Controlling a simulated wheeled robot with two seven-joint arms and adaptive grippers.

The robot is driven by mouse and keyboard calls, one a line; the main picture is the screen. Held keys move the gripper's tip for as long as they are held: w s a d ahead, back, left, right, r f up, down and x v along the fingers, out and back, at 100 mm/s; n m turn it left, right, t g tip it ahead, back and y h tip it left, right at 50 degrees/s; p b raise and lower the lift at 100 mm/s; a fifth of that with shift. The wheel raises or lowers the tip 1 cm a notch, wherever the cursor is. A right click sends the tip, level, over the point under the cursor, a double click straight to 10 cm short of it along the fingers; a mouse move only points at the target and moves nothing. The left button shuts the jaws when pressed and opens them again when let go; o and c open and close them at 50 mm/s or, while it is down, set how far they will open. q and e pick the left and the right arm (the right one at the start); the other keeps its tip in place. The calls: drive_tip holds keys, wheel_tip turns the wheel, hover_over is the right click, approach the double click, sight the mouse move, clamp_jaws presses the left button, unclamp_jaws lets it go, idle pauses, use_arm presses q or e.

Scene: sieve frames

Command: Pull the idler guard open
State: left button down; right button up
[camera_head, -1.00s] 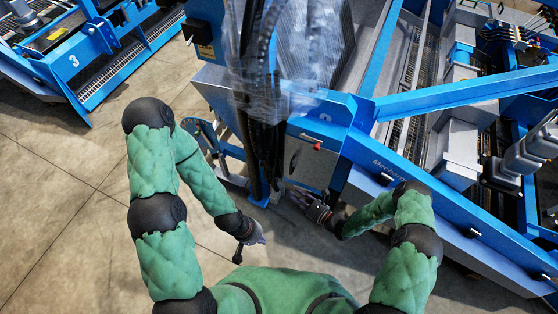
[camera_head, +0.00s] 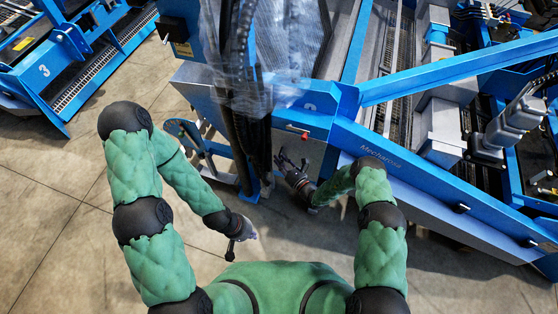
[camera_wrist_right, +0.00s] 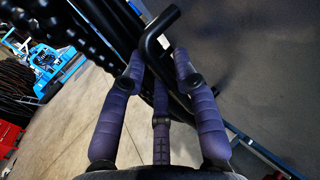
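The idler guard seems to be the plain grey panel (camera_head: 309,150) below a small red part on the blue machine. It fills the right of the wrist view as a dark flat surface (camera_wrist_right: 260,70). A black bent bar handle (camera_wrist_right: 153,42) stands out by this panel. My right gripper (camera_head: 285,158) is in front of the panel. In the wrist view its purple fingers (camera_wrist_right: 160,75) are spread, with the handle between and just beyond the tips; firm contact cannot be told. My left gripper (camera_head: 240,240) hangs low over the floor, away from the panel; its finger opening is unclear.
Black hoses and clear plastic sheeting (camera_head: 240,70) hang left of the panel. A blue beam (camera_head: 430,175) runs down to the right. Another blue machine (camera_head: 75,60) stands at upper left. The concrete floor (camera_head: 60,210) at left is clear.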

use_arm(q)
drive_tip(key=shift+f, duration=0.1)
use_arm(e)
drive_tip(key=shift+w+a, duration=0.3)
drive_tip(key=shift+w, duration=0.05)
clamp_jaws()
